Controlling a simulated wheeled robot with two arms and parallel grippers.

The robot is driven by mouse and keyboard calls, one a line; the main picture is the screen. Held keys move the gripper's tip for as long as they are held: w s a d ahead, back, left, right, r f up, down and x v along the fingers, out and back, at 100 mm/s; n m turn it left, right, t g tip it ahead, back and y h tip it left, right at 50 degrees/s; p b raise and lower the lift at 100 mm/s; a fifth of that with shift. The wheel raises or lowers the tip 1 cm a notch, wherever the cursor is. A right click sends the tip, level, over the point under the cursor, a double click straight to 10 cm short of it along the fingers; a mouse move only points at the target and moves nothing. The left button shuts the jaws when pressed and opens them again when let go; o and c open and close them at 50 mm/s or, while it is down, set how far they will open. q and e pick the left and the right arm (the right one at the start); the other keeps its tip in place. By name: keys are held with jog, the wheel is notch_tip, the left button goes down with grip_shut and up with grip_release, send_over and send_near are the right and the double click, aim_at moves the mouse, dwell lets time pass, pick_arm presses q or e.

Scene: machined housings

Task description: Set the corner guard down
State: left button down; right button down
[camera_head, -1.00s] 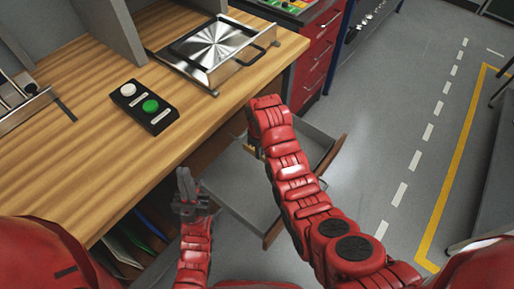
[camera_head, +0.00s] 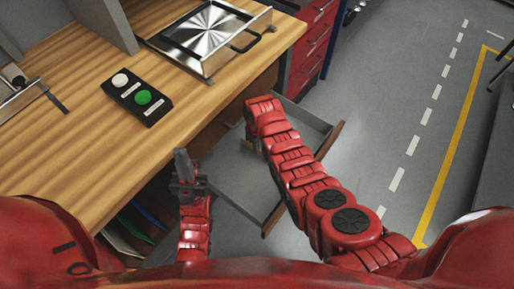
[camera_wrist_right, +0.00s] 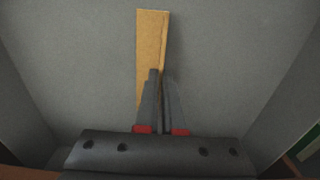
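The corner guard is a long tan angled strip (camera_wrist_right: 151,38) in the right wrist view, over the grey floor of an open drawer (camera_head: 226,178). My right gripper (camera_wrist_right: 158,76) is closed about its raised edge, with the strip running out past the fingertips. I cannot tell whether the strip touches the drawer floor. In the head view my right arm hides most of it, and only a small tan bit shows beside the arm's end. My left gripper (camera_head: 182,160) is beside the bench front, its fingers together and empty.
The wooden bench (camera_head: 60,150) carries a button box (camera_head: 136,98) with white and green buttons and a metal fixture (camera_head: 208,38). The drawer has a wooden edge (camera_head: 331,140). A red cabinet (camera_head: 312,48) stands behind; floor to the right is clear.

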jog(key=shift+f, duration=0.55)
jog(key=shift+f, duration=0.25)
jog(key=c, duration=1)
grip_release()
jog(key=shift+r, duration=0.1)
jog(key=shift+c, duration=0.2)
jog(key=shift+r, duration=0.6)
notch_tip(320, 180, up, 11)
